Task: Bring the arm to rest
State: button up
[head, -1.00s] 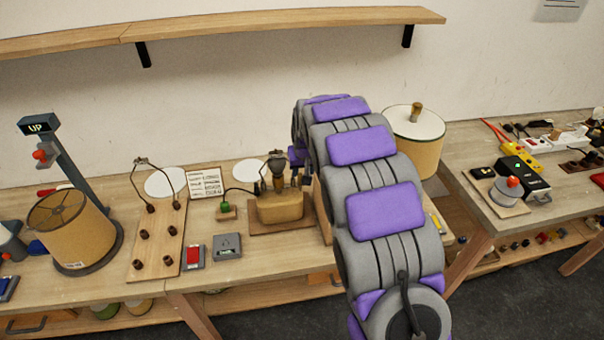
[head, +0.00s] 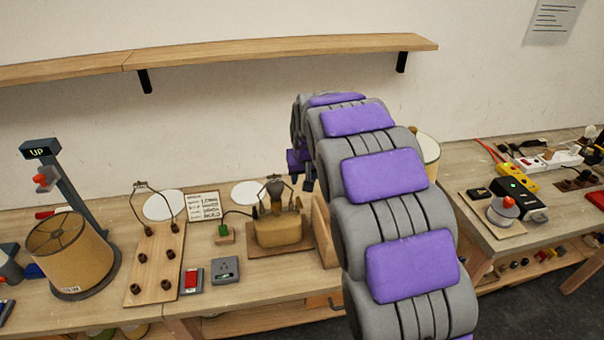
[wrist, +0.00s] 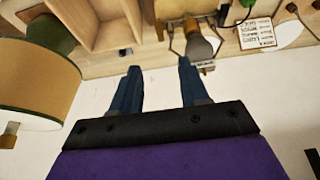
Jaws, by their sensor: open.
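My gripper (wrist: 158,85) is open in the wrist view, with two blue fingers apart and nothing between them. In the head view my gripper is mostly hidden behind my purple and grey arm; a small part shows near the wooden lamp base. The lamp base (head: 278,230) stands on a wooden board on the bench, with a socket on top. It also shows in the wrist view (wrist: 176,8), beyond the fingers. The fingers appear apart from it.
A lampshade (head: 70,255) and a post with an "UP" sign (head: 42,150) stand at left. A terminal board (head: 155,265) lies beside them. A wall shelf (head: 220,58) runs above. Another shade (wrist: 38,75) is left of my gripper. The right bench (head: 480,240) holds power strips.

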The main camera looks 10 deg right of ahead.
jog(key=s+g, duration=0.6)
jog(key=s, duration=4.1)
jog(key=shift+r, duration=0.25)
